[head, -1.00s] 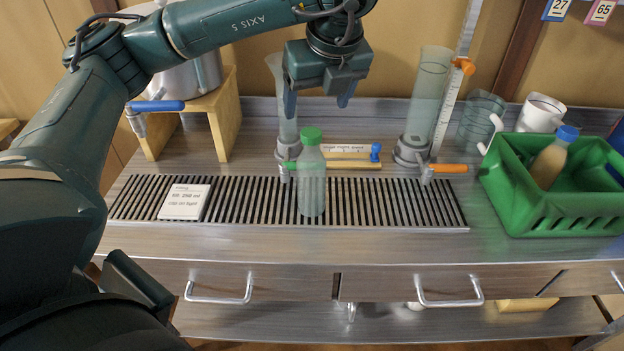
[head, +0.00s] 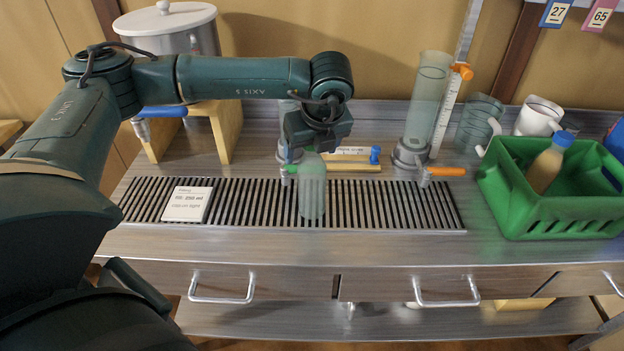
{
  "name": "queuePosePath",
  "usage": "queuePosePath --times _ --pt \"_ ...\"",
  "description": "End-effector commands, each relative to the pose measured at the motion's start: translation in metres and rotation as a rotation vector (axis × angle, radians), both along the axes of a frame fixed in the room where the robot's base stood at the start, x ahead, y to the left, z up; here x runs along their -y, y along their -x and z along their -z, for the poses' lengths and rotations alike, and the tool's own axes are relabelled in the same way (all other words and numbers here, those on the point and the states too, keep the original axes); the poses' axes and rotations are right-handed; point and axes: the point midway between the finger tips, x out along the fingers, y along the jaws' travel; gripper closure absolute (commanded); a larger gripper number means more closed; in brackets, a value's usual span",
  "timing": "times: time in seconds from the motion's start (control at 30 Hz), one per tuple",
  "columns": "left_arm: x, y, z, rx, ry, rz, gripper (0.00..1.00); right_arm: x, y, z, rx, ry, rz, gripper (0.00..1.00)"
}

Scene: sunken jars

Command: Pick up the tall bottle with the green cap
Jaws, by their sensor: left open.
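The tall pale bottle (head: 312,192) stands upright on the slotted drain grate, in the middle of the counter. Its green cap is hidden now behind my left gripper. My left gripper (head: 311,156) points down at the top of the bottle, with its jaws open. One finger shows at the left of the bottle's top; I cannot tell whether the fingers touch it. My right gripper is not in view.
A clear cylinder with a green tap (head: 290,169) stands close behind the bottle. Another cylinder (head: 428,95) has an orange tap. A green crate (head: 552,218) at right holds a blue-capped bottle (head: 550,163). A small sign (head: 187,204) lies on the grate (head: 385,205), otherwise clear.

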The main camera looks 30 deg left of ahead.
Motion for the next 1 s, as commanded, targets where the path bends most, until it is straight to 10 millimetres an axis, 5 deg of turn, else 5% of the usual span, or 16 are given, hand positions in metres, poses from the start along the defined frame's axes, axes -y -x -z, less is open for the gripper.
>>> queuePosePath --times 0.17,0.9,1.0 --pt "-0.0001 0.0000 0.0002 0.000 0.000 0.000 0.27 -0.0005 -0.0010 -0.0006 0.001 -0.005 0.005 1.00" --pt "0.0003 0.0000 -0.0005 0.001 0.001 0.000 0.87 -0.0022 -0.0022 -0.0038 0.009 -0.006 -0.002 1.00" --pt "0.0003 -0.0001 -0.0007 0.001 0.001 0.000 0.87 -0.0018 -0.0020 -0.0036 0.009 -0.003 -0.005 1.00"
